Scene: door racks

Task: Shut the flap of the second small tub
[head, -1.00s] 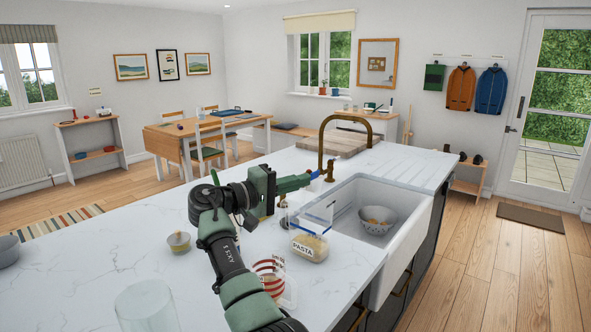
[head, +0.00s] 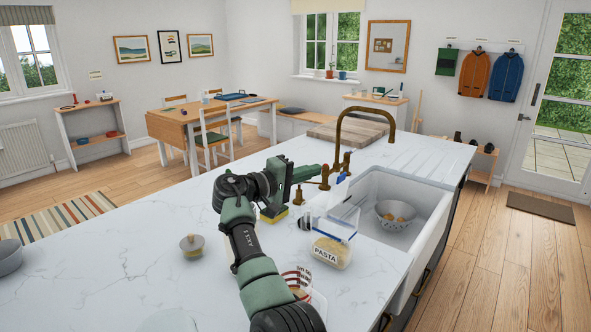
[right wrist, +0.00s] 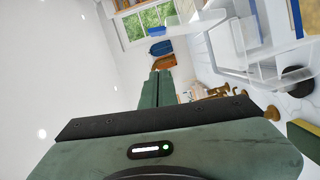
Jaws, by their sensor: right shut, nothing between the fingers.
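A clear small tub with a PASTA label (head: 331,250) and a blue rim stands on the worktop left of the sink. Its clear flap (head: 343,215) appears to stand up, open. A second clear tub with red stripes (head: 297,279) is nearer, partly hidden behind my right arm. My right gripper (head: 319,171) is shut and empty, beyond the pasta tub and close to the tap. In the right wrist view its shut fingers (right wrist: 157,88) point away, with clear tub walls (right wrist: 265,68) at the upper right. My left gripper is out of view.
The brass tap (head: 346,150) and white sink (head: 428,222) with a colander (head: 396,214) are just right. A small lidded pot (head: 193,246) stands left of my arm. The worktop at left (head: 110,275) is mostly clear.

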